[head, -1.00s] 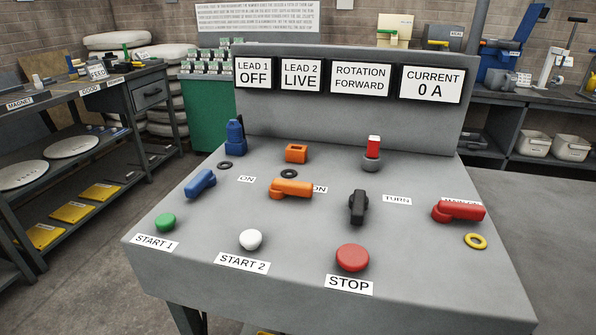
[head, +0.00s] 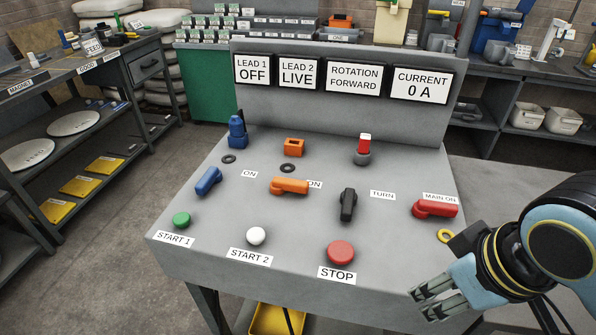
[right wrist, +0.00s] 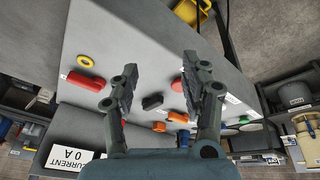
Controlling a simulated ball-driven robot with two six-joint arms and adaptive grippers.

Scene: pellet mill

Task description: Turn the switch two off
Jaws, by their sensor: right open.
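The grey control desk (head: 260,215) carries several rotary switches. The orange switch (head: 290,186) has its handle lying sideways beside an "ON" label; it is likely switch two, below the "LEAD 2 LIVE" display (head: 299,73). The blue switch (head: 208,181) is turned at a slant to its left. The black switch (head: 347,204) points toward the front, and the red switch (head: 436,208) lies sideways at "MAIN ON". My right gripper (head: 436,300) is open and empty at the desk's front right. In the right wrist view the open fingers (right wrist: 160,85) are apart, with the desk beyond. My left gripper is not in view.
Green (head: 181,219), white (head: 256,236) and red (head: 340,253) buttons line the desk's front. A blue padlock (head: 237,131), an orange block (head: 294,147) and a red-topped piece (head: 363,148) stand behind the switches. A yellow ring (head: 446,236) lies near my right arm.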

